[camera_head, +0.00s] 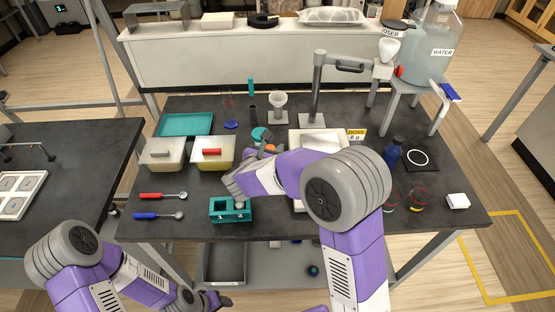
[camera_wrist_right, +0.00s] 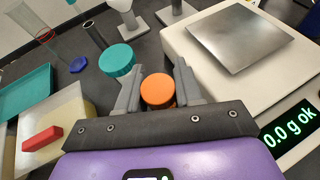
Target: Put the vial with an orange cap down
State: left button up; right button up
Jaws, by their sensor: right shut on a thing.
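The vial with an orange cap (camera_wrist_right: 158,90) is between the fingers of my right gripper (camera_wrist_right: 158,92). Only the round cap shows from above; the vial's body is hidden. In the head view the orange cap (camera_head: 270,148) shows just beyond my right arm, left of the white scale. I cannot tell whether the vial touches the table. A teal round lid or cap (camera_wrist_right: 117,59) is just beyond it to the left. A teal rack (camera_head: 230,209) with numbered holes stands near the table's front edge. My left gripper (camera_head: 218,300) is low, in front of the table; its jaws are unclear.
The scale (camera_wrist_right: 225,60) reads "0.0 g ok" and has a bare metal plate. Two lidded tubs (camera_head: 163,153) (camera_head: 212,152), a teal tray (camera_head: 185,124) and two spoons (camera_head: 163,196) (camera_head: 159,215) lie left. A funnel stand (camera_head: 278,108) is behind. A blue bottle (camera_head: 391,152) stands right.

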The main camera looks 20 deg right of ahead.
jog(key=shift+f+b, duration=0.6)
jog(key=shift+f, duration=1.75)
jog(key=shift+f, duration=0.1)
jog(key=o, duration=1)
jog(key=shift+o, duration=0.2)
